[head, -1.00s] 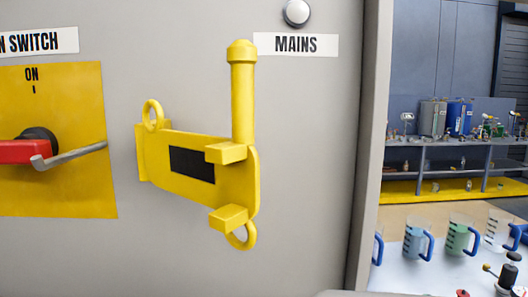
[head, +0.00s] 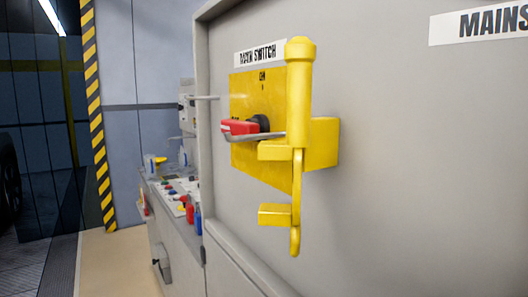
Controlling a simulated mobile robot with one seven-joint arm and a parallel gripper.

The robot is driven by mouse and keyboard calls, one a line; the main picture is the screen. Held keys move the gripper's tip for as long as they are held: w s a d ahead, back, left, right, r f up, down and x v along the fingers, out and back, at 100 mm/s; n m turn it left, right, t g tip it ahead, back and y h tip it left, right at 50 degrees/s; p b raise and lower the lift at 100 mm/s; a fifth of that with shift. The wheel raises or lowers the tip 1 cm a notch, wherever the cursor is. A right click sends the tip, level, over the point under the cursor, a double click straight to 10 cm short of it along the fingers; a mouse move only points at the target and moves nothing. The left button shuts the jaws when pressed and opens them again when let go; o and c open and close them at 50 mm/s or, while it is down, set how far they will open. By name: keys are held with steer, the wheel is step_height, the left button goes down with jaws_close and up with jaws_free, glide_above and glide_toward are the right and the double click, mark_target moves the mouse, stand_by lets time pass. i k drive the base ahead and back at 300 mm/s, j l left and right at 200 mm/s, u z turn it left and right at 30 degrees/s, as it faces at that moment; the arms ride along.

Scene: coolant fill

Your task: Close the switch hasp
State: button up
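The yellow switch hasp (head: 298,95) is mounted on the grey cabinet front, to the right of the main switch. I see its leaf nearly edge-on, with a thick upright post on top, two blocks facing left and a ring at the bottom. A yellow part (head: 325,143) shows behind the post on its right. The leaf appears to stand out from the panel. The main switch has a red handle (head: 238,127) with a grey metal bar, on a yellow plate (head: 245,92) marked ON, partly hidden behind the hasp. My gripper is not in view.
The grey cabinet front (head: 420,180) is clear to the right of the hasp, below a MAINS label (head: 485,23). A bench (head: 172,215) with small bottles stands beyond the cabinet's left edge. Open floor (head: 110,260) lies at the left.

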mark_target(299, 53)
steer(key=k+l, duration=0.2)
steer(key=k+l+z, duration=0.35)
steer(key=k, duration=0.2)
steer(key=k+l+z, duration=0.3)
steer(key=k+l, duration=0.15)
steer(key=i+l, duration=0.1)
steer(key=i, duration=0.35)
